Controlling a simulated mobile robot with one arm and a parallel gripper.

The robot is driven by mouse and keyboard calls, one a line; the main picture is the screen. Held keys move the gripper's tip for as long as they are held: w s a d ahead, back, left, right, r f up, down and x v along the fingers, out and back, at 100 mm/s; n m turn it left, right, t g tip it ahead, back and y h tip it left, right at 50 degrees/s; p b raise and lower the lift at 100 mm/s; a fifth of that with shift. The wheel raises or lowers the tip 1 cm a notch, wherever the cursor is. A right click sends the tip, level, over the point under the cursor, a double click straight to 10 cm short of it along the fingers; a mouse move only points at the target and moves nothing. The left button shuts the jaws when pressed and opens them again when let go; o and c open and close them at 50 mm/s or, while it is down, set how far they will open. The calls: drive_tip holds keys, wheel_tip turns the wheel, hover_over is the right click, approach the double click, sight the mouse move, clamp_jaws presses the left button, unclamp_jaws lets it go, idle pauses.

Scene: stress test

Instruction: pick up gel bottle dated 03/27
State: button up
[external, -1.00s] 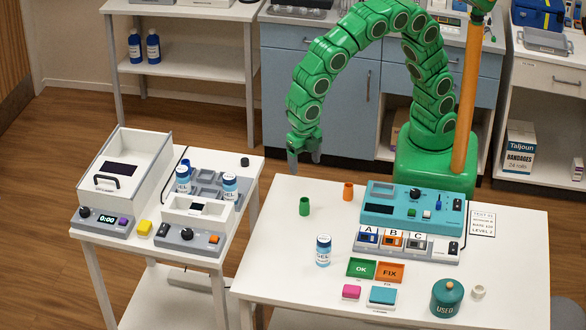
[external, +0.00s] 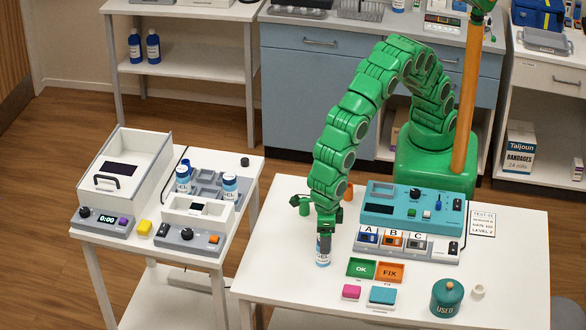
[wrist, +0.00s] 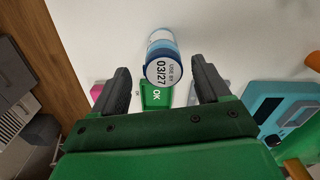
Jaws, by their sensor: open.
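A gel bottle (wrist: 163,68) with a blue-rimmed white cap reading "USE BY 03/27" stands between my fingers in the wrist view. In the external view the bottle (external: 323,260) stands on the front table, its cap mostly hidden by my fingers. My gripper (external: 323,240) is open right above and around the bottle's top; in the wrist view the two dark fingers of my gripper (wrist: 163,88) lie left and right of the cap with gaps on both sides. Two more gel bottles stand on the left table, one at the back left (external: 183,178) and one to the right (external: 230,186).
Close to the bottle lie the green OK pad (external: 361,268) and the orange FIX pad (external: 391,272). A teal tester (external: 400,208) and an A-B-C panel (external: 405,247) stand to the right. The table's front left is clear.

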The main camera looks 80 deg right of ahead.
drive_tip(key=shift+w+d+f, duration=0.1)
drive_tip(key=shift+w+f, duration=0.05)
drive_tip(key=shift+f, duration=1.5)
drive_tip(key=shift+w+d+f, duration=0.1)
drive_tip(key=shift+w+f, duration=0.05)
drive_tip(key=shift+f, duration=1.5)
drive_tip(key=shift+c, duration=0.2)
drive_tip(key=c, duration=1.1)
drive_tip(key=shift+c, duration=0.2)
drive_tip(key=shift+r, duration=0.15)
